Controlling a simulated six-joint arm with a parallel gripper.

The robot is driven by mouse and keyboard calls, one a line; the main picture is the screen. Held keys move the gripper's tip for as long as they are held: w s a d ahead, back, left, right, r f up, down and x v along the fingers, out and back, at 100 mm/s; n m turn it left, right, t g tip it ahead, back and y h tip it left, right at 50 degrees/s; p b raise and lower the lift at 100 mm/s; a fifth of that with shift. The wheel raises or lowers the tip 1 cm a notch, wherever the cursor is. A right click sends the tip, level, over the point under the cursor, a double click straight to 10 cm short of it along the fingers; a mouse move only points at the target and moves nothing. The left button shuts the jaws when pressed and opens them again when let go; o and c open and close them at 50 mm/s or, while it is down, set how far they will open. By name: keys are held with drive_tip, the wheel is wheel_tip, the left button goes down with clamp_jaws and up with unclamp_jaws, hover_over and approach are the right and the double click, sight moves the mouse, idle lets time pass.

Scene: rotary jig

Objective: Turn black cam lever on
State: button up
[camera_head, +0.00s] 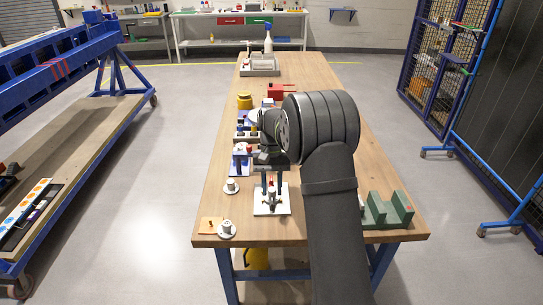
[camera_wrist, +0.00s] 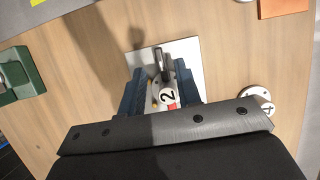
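A white square plate (camera_head: 271,200) lies on the wooden bench and carries a small upright fixture (camera_head: 271,194). In the wrist view the plate (camera_wrist: 190,54) bears a pale body marked "2" (camera_wrist: 168,98) with a red patch. A dark lever (camera_wrist: 162,64) stands out from that body toward the top of the picture. My gripper (camera_head: 271,184) points down over the plate. In the wrist view its blue-grey fingers (camera_wrist: 161,92) are apart, one on each side of the body and lever. I cannot tell whether either finger touches.
A white round piece marked "4" (camera_wrist: 257,105) sits beside the plate. Another round piece (camera_head: 227,229) and an orange tile (camera_head: 209,225) lie at the front left. A green block (camera_head: 388,211) is at the right. Coloured fixtures (camera_head: 241,158) line the left edge behind.

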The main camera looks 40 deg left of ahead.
sight(272, 201)
drive_tip(key=v, duration=1.4)
drive_tip(key=x, duration=1.7)
drive_tip(key=shift+f, duration=0.15)
drive_tip(key=shift+s+d+f, duration=0.1)
drive_tip(key=shift+m+g+y, duration=0.3)
drive_tip(key=shift+m, duration=0.8)
drive_tip(key=m+y, duration=0.1)
drive_tip(key=m, duration=0.2)
drive_tip(key=m+g+y, duration=0.1)
drive_tip(key=m, duration=0.2)
drive_tip(key=shift+d, duration=0.2)
drive_tip(key=m+y, duration=0.1)
drive_tip(key=m, duration=0.3)
drive_tip(key=shift+d+y, duration=0.1)
drive_tip(key=shift+y, duration=0.3)
drive_tip(key=shift+m+t+y, duration=0.3)
drive_tip(key=shift+m+y, duration=0.3)
drive_tip(key=shift+m, duration=1.2)
